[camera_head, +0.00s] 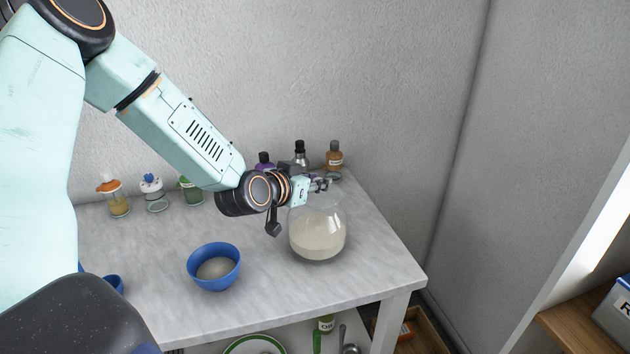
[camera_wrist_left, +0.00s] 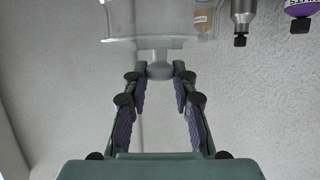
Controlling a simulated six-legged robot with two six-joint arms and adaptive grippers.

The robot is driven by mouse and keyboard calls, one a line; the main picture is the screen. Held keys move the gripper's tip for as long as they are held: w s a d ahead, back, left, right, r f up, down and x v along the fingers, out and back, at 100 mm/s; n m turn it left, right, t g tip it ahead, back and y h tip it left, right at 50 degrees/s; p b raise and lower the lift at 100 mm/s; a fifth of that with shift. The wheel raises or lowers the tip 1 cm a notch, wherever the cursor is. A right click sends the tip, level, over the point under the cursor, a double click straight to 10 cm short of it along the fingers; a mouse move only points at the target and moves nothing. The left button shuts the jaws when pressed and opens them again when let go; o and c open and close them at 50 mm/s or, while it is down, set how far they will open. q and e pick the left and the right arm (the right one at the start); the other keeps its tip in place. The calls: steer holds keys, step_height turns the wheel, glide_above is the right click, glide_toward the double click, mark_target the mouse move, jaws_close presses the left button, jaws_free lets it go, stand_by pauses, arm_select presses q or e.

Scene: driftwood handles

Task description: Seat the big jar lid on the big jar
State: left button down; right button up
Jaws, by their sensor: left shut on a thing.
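The big jar (camera_head: 318,236) is a round clear glass jar holding pale powder, standing upright near the right end of the table. My left gripper (camera_head: 322,184) is at the jar's mouth, partly in front of it. In the left wrist view, which looks upside down, my left gripper (camera_wrist_left: 160,75) is shut on the grey knob of the big jar lid (camera_wrist_left: 160,71). Clear glass spreads just past the knob there. The lid is at the mouth of the jar; I cannot tell whether it rests on the rim or is just above it. My right gripper is not in view.
A blue bowl (camera_head: 214,267) with grey contents stands left of the jar. Dark-capped bottles (camera_head: 334,156) stand close behind the jar. Small jars (camera_head: 118,198) line the table's back left. The grey table (camera_head: 270,305) is clear in front.

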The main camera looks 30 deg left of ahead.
arm_select(q)
steer(key=c, duration=1.2)
jaws_free()
steer(key=shift+w+a+f, duration=0.1)
steer(key=shift+a+f, duration=0.05)
steer(key=shift+a, duration=0.05)
steer(key=shift+o, duration=1)
steer(key=shift+d, duration=0.2)
steer(key=shift+r, duration=0.55)
step_height(320, 180, up, 8)
steer(key=shift+f, duration=0.2)
steer(key=shift+r, duration=0.75)
steer(key=shift+s, duration=0.2)
